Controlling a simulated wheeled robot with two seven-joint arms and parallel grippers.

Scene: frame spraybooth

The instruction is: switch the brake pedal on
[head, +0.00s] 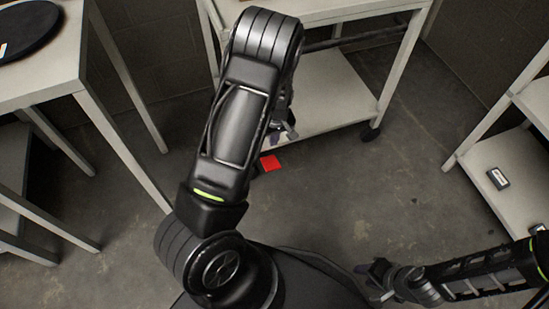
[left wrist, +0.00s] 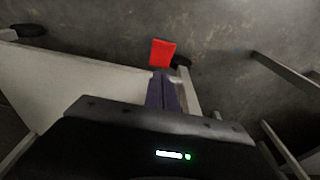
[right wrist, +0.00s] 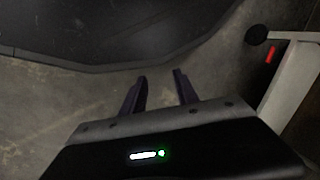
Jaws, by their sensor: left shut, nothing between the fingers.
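The brake pedal is a small red plate (head: 270,163) low by the near leg of the trolley, just right of my left arm in the head view. It also shows in the left wrist view (left wrist: 162,53), just beyond the fingertips, next to a black caster, and in the right wrist view (right wrist: 271,53) at the upper right. My left gripper (left wrist: 162,76) is shut and empty, pointing at the pedal; I cannot tell whether it touches. In the head view my left arm hides most of it. My right gripper (right wrist: 160,80) is open and empty, far from the pedal.
The white trolley (head: 325,105) has a lower shelf and black casters (head: 370,132). A white table (head: 45,80) stands at the left.

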